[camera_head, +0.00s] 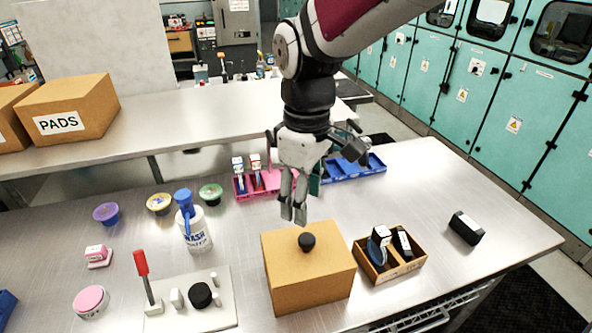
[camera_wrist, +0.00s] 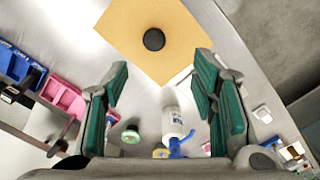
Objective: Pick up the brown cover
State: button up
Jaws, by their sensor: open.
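The brown cover (camera_head: 312,287) is a box-shaped cardboard-coloured piece with a round black knob (camera_head: 307,241) on top. It sits on the metal table, right of centre at the front. In the wrist view the cover (camera_wrist: 184,30) is at the top, with its knob (camera_wrist: 153,40) facing me. My gripper (camera_head: 293,216) hangs above and behind the cover, apart from it. In the wrist view my gripper (camera_wrist: 160,72) has its green-padded fingers spread with nothing between them. What is under the cover is hidden.
A small wooden tray (camera_head: 372,282) with upright modules stands close right of the cover. A plate with a red lever (camera_head: 218,312) lies left. A white bottle (camera_head: 196,238) and pink (camera_head: 242,192) and blue (camera_head: 345,177) bins stand behind. Free table lies at right rear.

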send_over(307, 238)
jog(key=f, duration=0.7)
jog(key=shift+s+a, duration=0.3)
jog(key=shift+s, duration=0.05)
jog(key=shift+w+d+f+p, duration=0.15)
jog(key=shift+f+p, duration=0.25)
jog(key=shift+f, duration=1)
jog(key=shift+w+d+f+p, duration=0.15)
jog(key=shift+f+p, duration=0.2)
jog(key=shift+f, duration=1)
grip_shut()
